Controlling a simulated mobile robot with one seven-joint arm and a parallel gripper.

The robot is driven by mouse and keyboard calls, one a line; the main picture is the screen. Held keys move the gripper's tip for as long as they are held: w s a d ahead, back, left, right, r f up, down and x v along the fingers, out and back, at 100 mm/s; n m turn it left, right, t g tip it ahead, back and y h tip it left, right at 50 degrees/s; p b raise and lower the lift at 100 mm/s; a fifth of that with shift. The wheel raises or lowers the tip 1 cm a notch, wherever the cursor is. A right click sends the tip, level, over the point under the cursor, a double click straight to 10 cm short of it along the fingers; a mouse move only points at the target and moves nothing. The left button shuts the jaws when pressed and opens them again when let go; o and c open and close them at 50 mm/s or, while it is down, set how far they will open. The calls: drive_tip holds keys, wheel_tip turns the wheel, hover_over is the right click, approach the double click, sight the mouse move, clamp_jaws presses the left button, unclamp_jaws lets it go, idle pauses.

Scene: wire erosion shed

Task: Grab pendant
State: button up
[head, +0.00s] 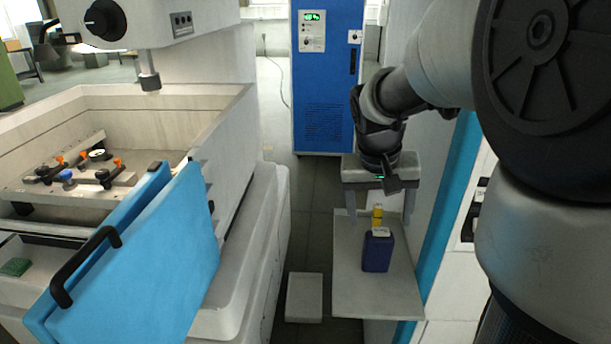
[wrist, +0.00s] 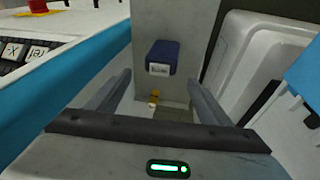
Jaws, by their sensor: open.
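A dark blue, box-shaped thing with a pale label and a yellow piece at its top, which I take for the pendant (head: 377,252), is on a light grey panel (head: 350,295) in the head view. In the wrist view the blue body (wrist: 163,57) is ahead of the fingertips, and the yellow piece (wrist: 154,97) shows between the fingers. My gripper (head: 381,222) is open and empty, with its fingers pointing down on either side of the yellow piece in the head view. It also shows in the wrist view (wrist: 160,78). I see no contact with the pendant.
A white machine tank with a blue door (head: 170,265) and black handle stands at the left. A blue cabinet (head: 327,75) stands behind. A white block (head: 304,297) is on the floor left of the panel. A white-and-blue console with keys (wrist: 30,52) is close at the left in the wrist view.

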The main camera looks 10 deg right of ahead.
sight(379, 230)
drive_tip(key=x, duration=0.5)
drive_tip(key=shift+s+a+f, duration=0.1)
drive_tip(key=shift+s+f, duration=0.1)
drive_tip(key=shift+f, duration=0.2)
drive_tip(key=c, duration=1.7)
